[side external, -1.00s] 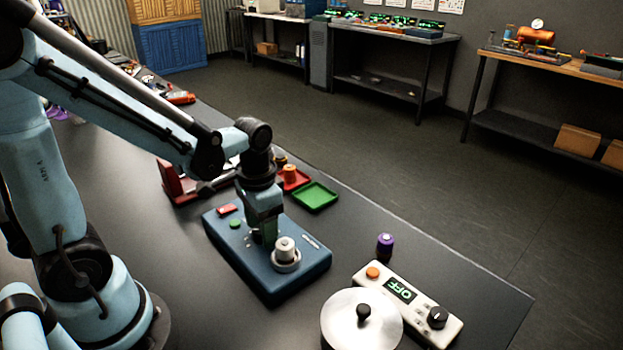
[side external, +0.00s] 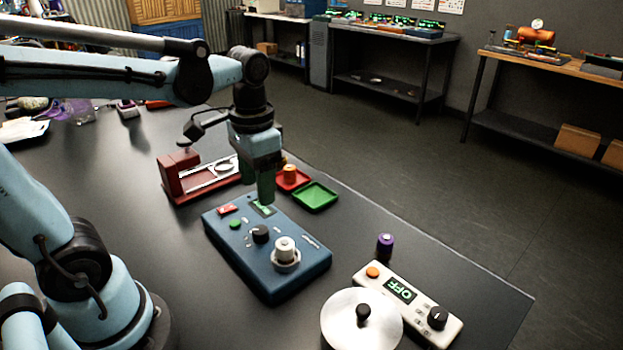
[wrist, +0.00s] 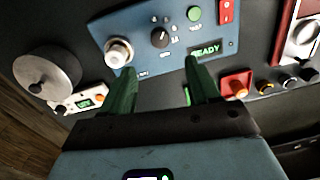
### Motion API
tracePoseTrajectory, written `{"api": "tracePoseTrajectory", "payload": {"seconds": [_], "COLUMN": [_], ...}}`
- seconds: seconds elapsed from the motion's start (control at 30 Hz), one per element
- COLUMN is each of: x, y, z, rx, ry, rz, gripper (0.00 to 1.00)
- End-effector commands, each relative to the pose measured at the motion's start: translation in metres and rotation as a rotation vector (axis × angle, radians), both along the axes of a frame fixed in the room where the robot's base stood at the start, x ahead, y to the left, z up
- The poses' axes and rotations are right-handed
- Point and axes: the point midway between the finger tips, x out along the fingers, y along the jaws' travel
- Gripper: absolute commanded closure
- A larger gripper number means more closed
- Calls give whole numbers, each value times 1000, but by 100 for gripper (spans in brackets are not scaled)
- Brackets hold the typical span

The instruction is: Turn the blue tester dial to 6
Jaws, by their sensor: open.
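The blue tester (side external: 270,262) lies on the black table, with a black dial (side external: 260,234), a green button (side external: 234,224), a red switch (side external: 227,209) and a lit display. A white cylinder (side external: 285,249) stands in its socket. In the wrist view the tester (wrist: 141,27) shows its dial (wrist: 159,38) and a display (wrist: 205,50) reading READY. I cannot read the dial's number. My gripper (side external: 264,190) is above the tester's far edge, apart from the dial. In the wrist view my gripper (wrist: 160,82) is open and empty, its green fingers spread below the dial.
A red fixture (side external: 180,180) stands behind the tester. A red tray (side external: 290,183) with an orange part and an empty green tray (side external: 315,197) lie at its far right. A purple cylinder (side external: 386,246), a white scale-like box (side external: 407,300) reading OFF and a round lidded pan (side external: 345,325) stand right.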

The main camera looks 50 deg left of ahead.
Motion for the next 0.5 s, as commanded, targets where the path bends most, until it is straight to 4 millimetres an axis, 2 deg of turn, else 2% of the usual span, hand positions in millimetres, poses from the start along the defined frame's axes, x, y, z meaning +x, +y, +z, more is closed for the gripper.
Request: {"api": "tracePoseTrajectory", "payload": {"seconds": [0.2, 0.5], "x": [0, 0], "y": [-1, -1], "z": [14, 15], "rx": [0, 0], "ry": [0, 0], "rz": [0, 0], "gripper": [40, 40]}}
